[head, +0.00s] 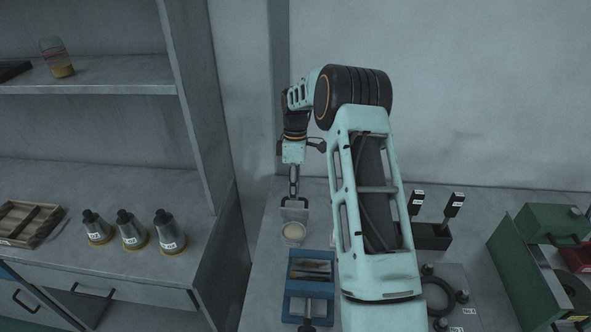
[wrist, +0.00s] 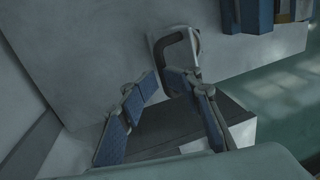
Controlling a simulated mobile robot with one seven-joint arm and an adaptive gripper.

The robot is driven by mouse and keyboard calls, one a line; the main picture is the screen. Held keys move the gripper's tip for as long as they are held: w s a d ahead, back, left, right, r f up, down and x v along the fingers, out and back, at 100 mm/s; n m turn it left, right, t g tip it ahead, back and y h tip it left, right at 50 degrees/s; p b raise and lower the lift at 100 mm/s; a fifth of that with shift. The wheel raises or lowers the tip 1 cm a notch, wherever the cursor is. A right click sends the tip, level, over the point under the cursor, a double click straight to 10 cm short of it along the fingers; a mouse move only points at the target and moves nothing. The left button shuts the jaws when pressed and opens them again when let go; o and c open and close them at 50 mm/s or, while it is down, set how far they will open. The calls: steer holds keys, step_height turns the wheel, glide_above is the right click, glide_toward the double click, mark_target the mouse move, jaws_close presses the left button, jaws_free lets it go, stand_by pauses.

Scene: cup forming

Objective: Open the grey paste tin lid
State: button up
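The grey tin (head: 295,213) stands on the counter near the back wall, below my gripper (head: 293,190). In the wrist view it appears as a dark grey, box-like shape (wrist: 175,128) behind and between the fingers, with a pale patch at its right. My gripper (wrist: 163,84) shows two blue-padded fingers with a gap between their tips and nothing held there. The fingers partly cover the tin. I cannot tell whether they touch it, or how its lid sits.
A pale cup (head: 293,232) stands just in front of the tin; its dark handle (wrist: 172,42) shows in the wrist view. A black holder (head: 432,238) and green case (head: 550,222) stand right. Shelves (head: 90,88) rise left.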

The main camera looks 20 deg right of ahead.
steer(key=w+d+r+p, duration=0.3)
steer(key=w+r+p, duration=0.2)
steer(key=w+r, duration=0.2)
steer(key=shift+w+d, duration=0.2)
steer(key=shift+w, duration=0.6)
stand_by(0.4)
stand_by(0.5)
